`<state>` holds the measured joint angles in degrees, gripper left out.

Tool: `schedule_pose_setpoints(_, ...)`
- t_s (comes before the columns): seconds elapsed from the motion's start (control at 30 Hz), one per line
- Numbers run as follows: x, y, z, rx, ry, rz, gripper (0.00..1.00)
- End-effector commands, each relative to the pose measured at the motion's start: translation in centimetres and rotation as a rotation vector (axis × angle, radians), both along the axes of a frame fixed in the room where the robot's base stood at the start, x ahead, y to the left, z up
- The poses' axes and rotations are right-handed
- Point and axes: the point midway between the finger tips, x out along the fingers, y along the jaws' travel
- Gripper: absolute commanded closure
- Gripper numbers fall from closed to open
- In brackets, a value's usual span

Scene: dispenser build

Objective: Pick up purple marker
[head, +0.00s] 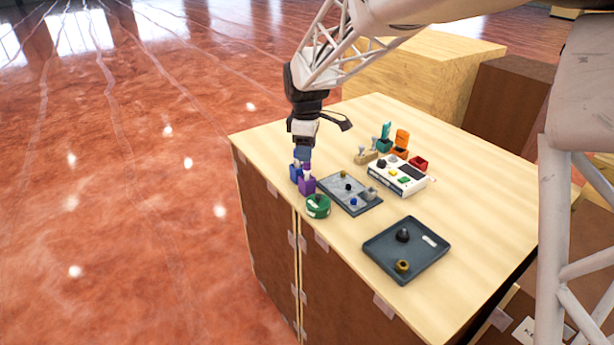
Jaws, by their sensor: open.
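A small purple object (308,186) stands near the table's left edge, with a pale upper part. I take it for the purple marker or its holder; it is too small to tell which. A blue object (295,173) stands right beside it, on the left. My gripper (304,163) points down directly over these two, its tips very close to the purple object's top. The fingers are small and partly merge with the objects, and no hold on anything is visible.
A green round container (318,206) stands just in front of the purple object. A grey tray (368,208) with small parts lies to the right. Beyond are a white device (399,178), an orange item (402,141) and a red box (419,163). A dark tray (383,250) lies nearer the front.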

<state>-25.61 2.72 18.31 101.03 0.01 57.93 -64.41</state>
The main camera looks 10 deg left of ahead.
Motion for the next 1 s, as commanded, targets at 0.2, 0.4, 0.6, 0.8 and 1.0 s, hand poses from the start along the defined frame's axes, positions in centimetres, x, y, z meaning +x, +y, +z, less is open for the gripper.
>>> schedule_pose_setpoints(0.2, -0.1, -0.1, -1.8, -0.001, 0.003, 0.000, 0.48)
schedule_pose_setpoints(0.4, -0.1, -0.2, -4.1, -0.001, 0.003, 0.000, 0.48)
schedule_pose_setpoints(0.6, -0.1, -0.2, -5.1, 0.000, 0.000, 0.000, 0.48)
schedule_pose_setpoints(0.8, -0.1, -0.2, -5.1, 0.000, 0.000, 0.000, 0.48)
schedule_pose_setpoints(1.0, -0.1, -0.2, -5.1, 0.000, 0.000, 0.000, 0.48)
